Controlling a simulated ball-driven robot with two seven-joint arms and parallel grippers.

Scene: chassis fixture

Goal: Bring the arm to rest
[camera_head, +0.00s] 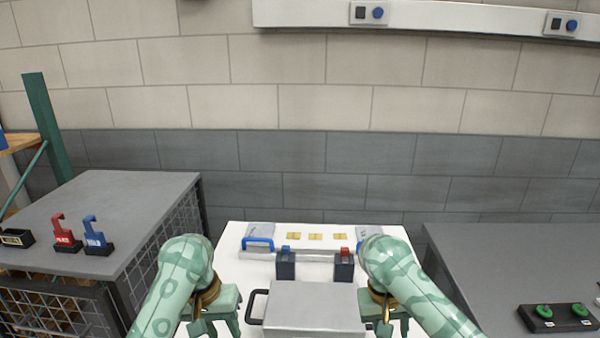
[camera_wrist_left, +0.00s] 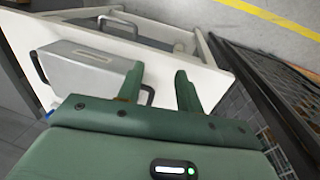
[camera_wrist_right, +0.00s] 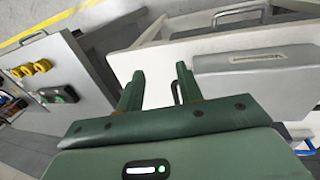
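My left gripper (camera_head: 215,324) is on the left of a grey metal box (camera_head: 313,300) in the head view. In the left wrist view its two fingers (camera_wrist_left: 159,80) stand apart with nothing between them. My right gripper (camera_head: 386,324) is on the box's right side in the head view. In the right wrist view its fingers (camera_wrist_right: 160,78) also stand apart and are empty. The box has a black side handle (camera_head: 255,307) on its left. It also shows in the left wrist view (camera_wrist_left: 85,72). Its right handle is hidden in the head view.
The box is on a white fixture table (camera_head: 232,282) with a blue-handled part (camera_head: 258,244) and two dark blocks (camera_head: 286,268) (camera_head: 344,268). A grey bench (camera_head: 120,200) at left holds red (camera_head: 66,234) and blue (camera_head: 95,235) hooks. A grey table (camera_head: 510,260) at right carries green buttons (camera_head: 544,311).

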